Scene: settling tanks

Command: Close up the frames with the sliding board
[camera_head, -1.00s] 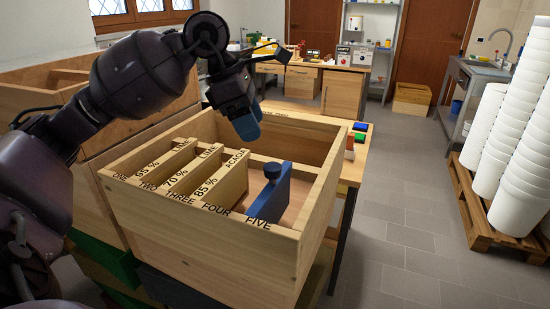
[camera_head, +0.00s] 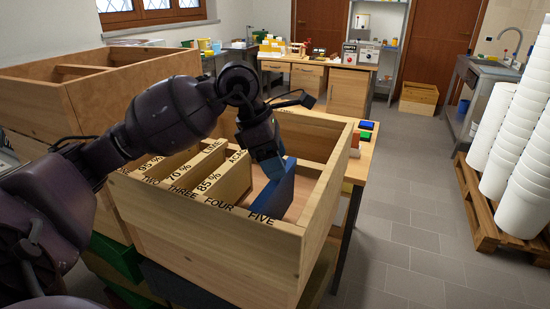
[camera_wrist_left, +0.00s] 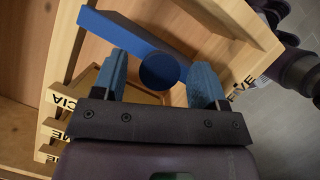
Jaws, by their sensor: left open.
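The sliding board (camera_head: 277,193) is blue and stands upright in the wooden hive box (camera_head: 222,257), near the FIVE label. Its round blue knob (camera_wrist_left: 159,71) shows in the left wrist view. My left gripper (camera_head: 272,170) is over the board, with the knob between its two open blue fingers; a gap shows at each side of the knob. In the head view the gripper hides the knob. Several wooden frames (camera_head: 203,167) stand at the box's left side, with labels such as 70 % and 85 %. My right gripper is not in view.
Another wooden box (camera_head: 97,90) stands behind at the left. A bench with coloured blocks (camera_head: 366,125) adjoins the box's right side. White buckets (camera_head: 523,150) are stacked on a pallet at the right. Inside the box, the right end is free.

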